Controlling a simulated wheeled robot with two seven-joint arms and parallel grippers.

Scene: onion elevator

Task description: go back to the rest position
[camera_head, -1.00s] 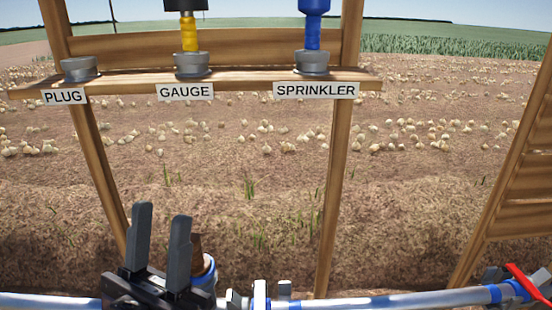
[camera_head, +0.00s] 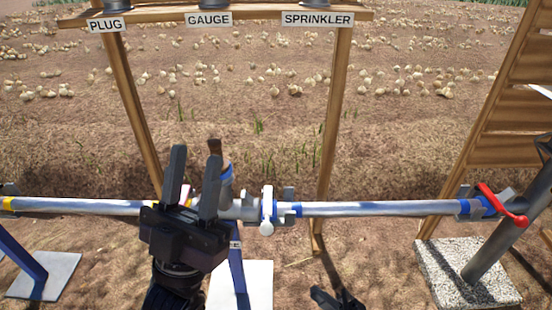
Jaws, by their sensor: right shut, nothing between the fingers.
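My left gripper (camera_head: 194,170) stands upright in front of the pipe, its two dark fingers spread and nothing visible between them. Its body hides part of the pipe and the lower part of an upright fitting with a blue ring (camera_head: 226,172) and a brown top. My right gripper (camera_head: 337,299) shows only as a dark tip at the bottom edge, apart from the pipe. It is shut and empty, and most of it is cut off by the frame.
The silver pipe (camera_head: 370,209) crosses the view, with a red handle (camera_head: 505,207) at its right end. A wooden shelf (camera_head: 262,15) labelled PLUG, GAUGE and SPRINKLER stands behind. A speckled block (camera_head: 440,262) supports a grey post at right. Onions lie on the field beyond.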

